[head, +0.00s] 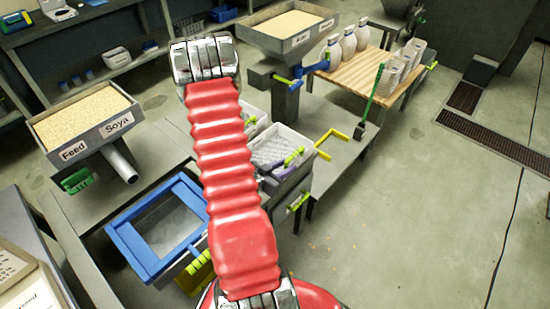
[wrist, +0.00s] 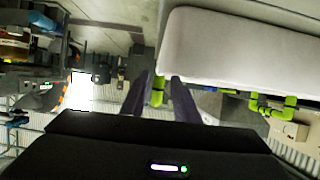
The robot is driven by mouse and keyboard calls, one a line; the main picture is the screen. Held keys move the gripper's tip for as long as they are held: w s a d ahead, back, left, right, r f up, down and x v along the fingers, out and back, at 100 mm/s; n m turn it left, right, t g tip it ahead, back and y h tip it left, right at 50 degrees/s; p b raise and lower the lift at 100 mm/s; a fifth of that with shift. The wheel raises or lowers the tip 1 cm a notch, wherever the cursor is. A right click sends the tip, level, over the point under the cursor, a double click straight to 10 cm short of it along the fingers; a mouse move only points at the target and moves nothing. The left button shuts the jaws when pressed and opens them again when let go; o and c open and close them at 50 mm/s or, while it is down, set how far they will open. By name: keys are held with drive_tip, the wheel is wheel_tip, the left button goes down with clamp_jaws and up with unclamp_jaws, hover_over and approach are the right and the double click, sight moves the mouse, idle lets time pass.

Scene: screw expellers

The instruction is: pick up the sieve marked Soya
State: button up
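A blue-framed sieve (head: 120,237) with a pale mesh lies at the lower left in the head view, a yellow-green grip at its front corner. No label on it is readable. A grain-filled hopper (head: 70,152) behind it bears plates reading Feed and Soya. My gripper (wrist: 159,75) shows in the wrist view as two dark fingers, apart. A yellow-green bar (wrist: 158,92) shows between them, under a large pale body (wrist: 240,50); I see no clear contact.
A second grain hopper (head: 300,44) stands at the back. White bins (head: 290,140) sit right of my arm. A wooden-topped table (head: 355,80) holds white bottles and stacked cups.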

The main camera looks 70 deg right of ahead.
sight(293, 164)
drive_tip(key=shift+s+d+f, duration=0.1)
drive_tip(key=shift+d+f, duration=0.05)
drive_tip(key=shift+d, duration=0.1)
drive_tip(key=shift+f+x, duration=0.1)
drive_tip(key=shift+x, duration=1.2)
drive_tip(key=shift+f+x, duration=0.15)
drive_tip(key=shift+x, duration=1.2)
drive_tip(key=shift+a, duration=0.15)
clamp_jaws()
